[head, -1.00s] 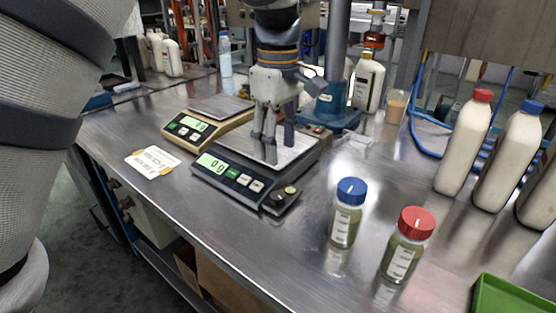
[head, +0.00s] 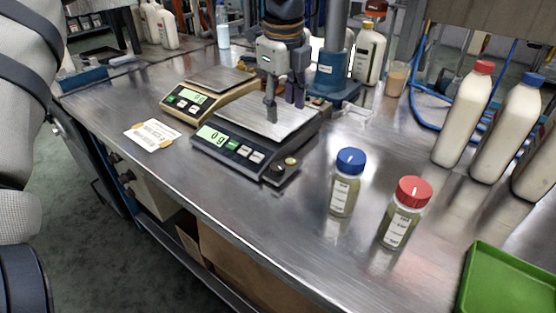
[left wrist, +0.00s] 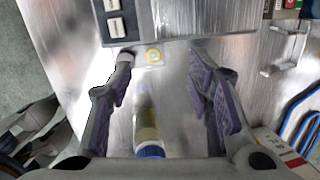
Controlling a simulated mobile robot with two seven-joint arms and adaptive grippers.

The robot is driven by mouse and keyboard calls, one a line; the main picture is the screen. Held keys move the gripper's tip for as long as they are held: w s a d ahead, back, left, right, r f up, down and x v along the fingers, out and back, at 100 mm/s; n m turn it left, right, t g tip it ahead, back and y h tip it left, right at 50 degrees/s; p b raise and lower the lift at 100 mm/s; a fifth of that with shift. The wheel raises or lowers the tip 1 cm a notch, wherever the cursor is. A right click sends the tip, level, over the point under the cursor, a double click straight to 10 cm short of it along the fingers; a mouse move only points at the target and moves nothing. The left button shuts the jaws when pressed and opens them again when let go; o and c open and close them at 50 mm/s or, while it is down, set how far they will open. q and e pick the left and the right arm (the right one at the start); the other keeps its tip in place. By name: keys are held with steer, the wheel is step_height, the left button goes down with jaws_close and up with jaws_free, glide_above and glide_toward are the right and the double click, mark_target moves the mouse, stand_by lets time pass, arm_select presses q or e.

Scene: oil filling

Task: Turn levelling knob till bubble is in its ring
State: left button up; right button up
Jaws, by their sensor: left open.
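The near scale (head: 255,142) has a small levelling tab at its near right corner. The tab carries a dark levelling knob (head: 276,173) and a round yellowish bubble level (head: 291,161). My left gripper (head: 284,108) is open and empty, above the scale's steel pan in the head view. My right gripper is not in view.
A blue-capped bottle (head: 346,183) and a red-capped bottle (head: 405,213) stand right of the tab. A second scale (head: 190,98) and a white card (head: 152,135) are to the left. A green tray (head: 505,285) and tall white bottles (head: 464,115) are at the right.

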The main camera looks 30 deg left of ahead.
arm_select(q)
steer(key=g+h, duration=0.1)
steer(key=g, duration=0.1)
glide_above(279, 166)
steer(key=shift+n, duration=0.4)
step_height(279, 166, down, 12)
steer(key=shift+r+b, duration=0.15)
steer(key=shift+b, duration=0.25)
jaws_close()
